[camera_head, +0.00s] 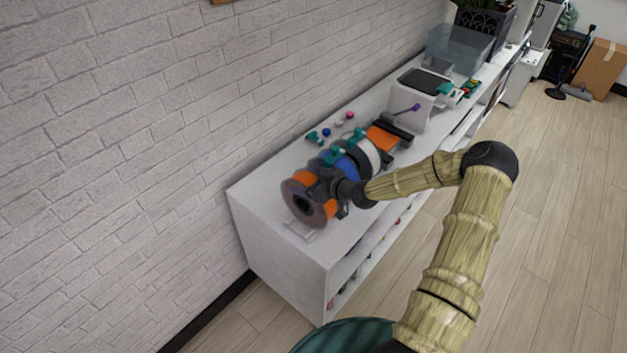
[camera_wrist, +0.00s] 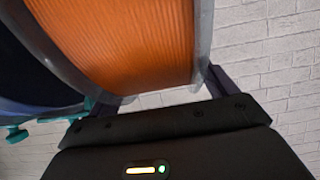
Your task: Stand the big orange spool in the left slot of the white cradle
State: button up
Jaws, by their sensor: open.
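The big orange spool (camera_head: 303,203), with grey-brown flanges, stands on edge at the near left end of the shelf top. Part of the white cradle (camera_head: 303,231) shows beneath it; the slot itself is hidden, so I cannot tell how deep the spool sits. My gripper (camera_head: 335,190) is open at the spool's right side. In the wrist view, the orange winding (camera_wrist: 130,40) and pale flanges fill the upper middle. The dark fingers of my gripper (camera_wrist: 162,92) are at its two sides; I cannot tell whether they touch it.
A blue spool (camera_head: 350,160) and a white-and-black spool (camera_head: 366,152) stand just behind the orange one. Small coloured pieces (camera_head: 326,132) lie near the brick wall. A white machine (camera_head: 418,97) and a clear bin (camera_head: 455,48) stand farther along the shelf top (camera_head: 250,185).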

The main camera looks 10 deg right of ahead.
jog(key=b+v, duration=0.2)
jog(key=v, duration=1.5)
jog(key=shift+s+d, duration=0.1)
jog(key=shift+s, duration=0.05)
jog(key=s+a+f+m+g+h, duration=0.1)
jog(key=s+a+f+g+h, duration=0.3)
jog(key=s+a+f+g, duration=0.15)
jog(key=s+a+r+m+g+h, duration=0.2)
jog(key=s+r+m, duration=0.4)
jog(key=s+r, duration=0.5)
jog(key=shift+a+r+g+h, duration=0.2)
jog(key=shift+a+g+h, duration=0.15)
jog(key=shift+a+h, duration=0.6)
